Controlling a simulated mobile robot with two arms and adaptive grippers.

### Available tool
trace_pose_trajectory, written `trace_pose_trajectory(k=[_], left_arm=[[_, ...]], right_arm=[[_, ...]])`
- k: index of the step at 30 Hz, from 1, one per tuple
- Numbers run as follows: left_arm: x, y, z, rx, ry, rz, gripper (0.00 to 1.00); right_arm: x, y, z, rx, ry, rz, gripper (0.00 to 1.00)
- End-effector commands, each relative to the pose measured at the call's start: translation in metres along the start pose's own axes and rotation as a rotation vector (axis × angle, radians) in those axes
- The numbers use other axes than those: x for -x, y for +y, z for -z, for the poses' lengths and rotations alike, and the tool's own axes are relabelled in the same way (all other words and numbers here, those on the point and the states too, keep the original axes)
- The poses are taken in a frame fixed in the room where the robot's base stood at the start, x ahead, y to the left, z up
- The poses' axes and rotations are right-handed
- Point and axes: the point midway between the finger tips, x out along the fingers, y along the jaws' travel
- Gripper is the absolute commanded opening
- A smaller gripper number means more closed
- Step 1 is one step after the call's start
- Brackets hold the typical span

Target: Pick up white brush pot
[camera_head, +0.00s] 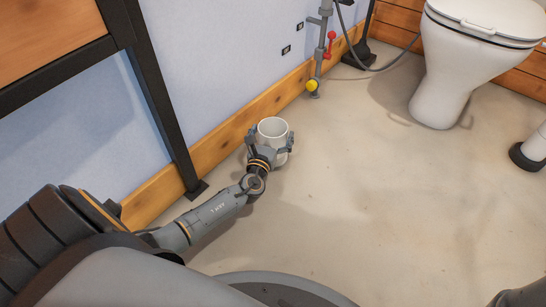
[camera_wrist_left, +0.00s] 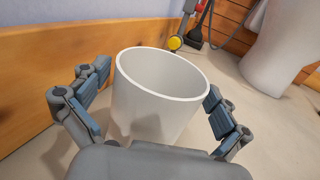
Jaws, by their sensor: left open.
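The white brush pot (camera_head: 273,129) is an open-topped round pot standing on the floor near the wall. In the left wrist view the pot (camera_wrist_left: 155,95) fills the middle, with its rim and empty-looking inside visible. My left gripper (camera_head: 270,143) is open around the pot, one finger on each side. In the left wrist view the fingers of the left gripper (camera_wrist_left: 160,103) flank the pot; a gap shows at the left finger, and the right finger is close to the wall of the pot. The pot's lower part is hidden by the gripper. My right gripper is not in view.
A wooden skirting board (camera_head: 222,128) runs along the wall beside the pot. A black post (camera_head: 160,100) stands left of it. A pipe with a red valve (camera_head: 331,42) and yellow knob (camera_head: 311,86) is behind. A white toilet (camera_head: 450,75) stands at the upper right. The floor (camera_head: 400,200) to the right is clear.

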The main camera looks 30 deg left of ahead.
Motion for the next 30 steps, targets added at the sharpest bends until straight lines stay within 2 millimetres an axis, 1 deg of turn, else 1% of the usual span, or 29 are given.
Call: trace_pose_trajectory(k=[2, 8, 11, 12, 17, 18, 20, 21, 30], left_arm=[[-0.0040, 0.0002, 0.0005, -0.001, 0.000, 0.000, 1.00], [-0.0041, 0.0002, -0.0006, -0.001, 0.001, 0.000, 1.00], [-0.0039, 0.0002, -0.0005, -0.001, 0.001, 0.000, 0.82], [-0.0039, 0.0001, -0.0005, -0.001, 0.001, 0.000, 0.73], [-0.0038, 0.0002, -0.0003, -0.001, 0.001, 0.000, 0.41], [-0.0038, 0.0002, -0.0003, -0.001, 0.001, 0.000, 0.33], [-0.0038, 0.0002, -0.0003, -0.001, 0.001, 0.000, 0.22], [-0.0049, 0.0003, -0.0037, 0.000, -0.006, -0.001, 0.22], [-0.0048, 0.0004, -0.0061, -0.001, -0.005, -0.001, 0.22]], right_arm=[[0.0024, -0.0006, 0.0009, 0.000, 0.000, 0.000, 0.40], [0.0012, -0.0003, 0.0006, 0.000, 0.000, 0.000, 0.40], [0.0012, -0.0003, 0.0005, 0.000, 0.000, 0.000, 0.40], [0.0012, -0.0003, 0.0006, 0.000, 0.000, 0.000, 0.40], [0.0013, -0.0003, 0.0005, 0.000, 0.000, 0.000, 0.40], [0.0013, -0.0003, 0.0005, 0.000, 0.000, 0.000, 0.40], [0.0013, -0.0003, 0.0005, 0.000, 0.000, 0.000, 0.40], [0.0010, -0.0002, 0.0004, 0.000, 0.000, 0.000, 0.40], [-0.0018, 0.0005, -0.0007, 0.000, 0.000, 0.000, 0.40]])
